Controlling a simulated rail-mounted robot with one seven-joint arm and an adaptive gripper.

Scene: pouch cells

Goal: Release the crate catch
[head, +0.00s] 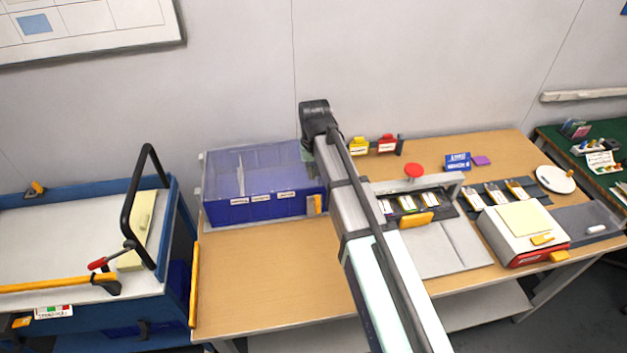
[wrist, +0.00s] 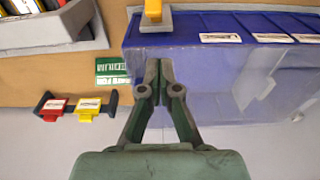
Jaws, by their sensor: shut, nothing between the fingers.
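The blue crate (head: 262,208) with a clear lid (head: 225,165) stands at the back left of the wooden table, its lid looking closed. An orange catch (head: 314,204) sits at its front right corner. In the wrist view the crate (wrist: 185,42) fills the upper right and the orange catch (wrist: 153,10) is at the top edge. My gripper (wrist: 157,75) is shut and empty, its fingertips over the crate's side edge, apart from the catch in the picture. Whether the fingers touch the crate is unclear. In the head view my arm hides most of the gripper.
A press-like fixture with a red knob (head: 414,170) and a white box (head: 520,235) stand right of my arm. Yellow (head: 359,146) and red (head: 387,143) clips stand behind. A blue cart (head: 100,315) with a black handle is at left. The table front left is clear.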

